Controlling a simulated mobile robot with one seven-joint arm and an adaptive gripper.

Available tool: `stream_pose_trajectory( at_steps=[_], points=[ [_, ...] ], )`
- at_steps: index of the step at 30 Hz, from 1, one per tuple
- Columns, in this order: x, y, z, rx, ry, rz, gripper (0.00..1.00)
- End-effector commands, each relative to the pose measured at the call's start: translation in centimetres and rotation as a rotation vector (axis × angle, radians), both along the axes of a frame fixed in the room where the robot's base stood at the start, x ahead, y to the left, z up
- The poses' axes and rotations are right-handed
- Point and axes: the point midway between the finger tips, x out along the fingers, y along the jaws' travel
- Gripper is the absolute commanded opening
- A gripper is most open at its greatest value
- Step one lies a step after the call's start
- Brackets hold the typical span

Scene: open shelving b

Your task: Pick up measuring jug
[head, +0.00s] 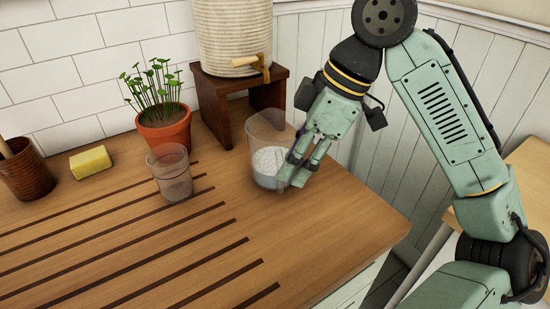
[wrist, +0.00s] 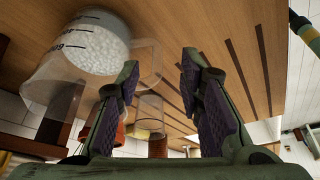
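The measuring jug (head: 265,130) is clear, with white grains in its lower part, and stands upright near the counter's right end. In the wrist view the jug (wrist: 92,45) is at the upper left, showing dark markings. A clear loop that looks like its handle (wrist: 150,60) shows beside the left finger. My gripper (head: 292,183) is at the jug's right side, pointing down, and covers part of it. In the wrist view my gripper (wrist: 159,62) has its two fingers apart, with nothing visibly clamped. I cannot tell whether a finger touches the jug.
A clear drinking glass (head: 172,180) stands left of the jug. Behind are a potted plant (head: 163,130) and a wooden stand (head: 230,110) bearing a ribbed crock (head: 232,35). A yellow sponge (head: 91,162) and a brown pot (head: 28,172) are farther left. The counter's front (head: 320,240) is clear.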

Motion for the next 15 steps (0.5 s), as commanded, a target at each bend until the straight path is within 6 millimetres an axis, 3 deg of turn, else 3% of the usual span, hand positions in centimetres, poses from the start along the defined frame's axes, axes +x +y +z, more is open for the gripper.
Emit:
stream_pose_trajectory(
  at_steps=[9, 15],
  points=[
    [0.2, 1.6, -3.9, 0.001, 0.001, 0.0, 0.34],
    [0.3, 1.8, -4.3, -0.001, -0.001, -0.003, 0.34]
  ],
)
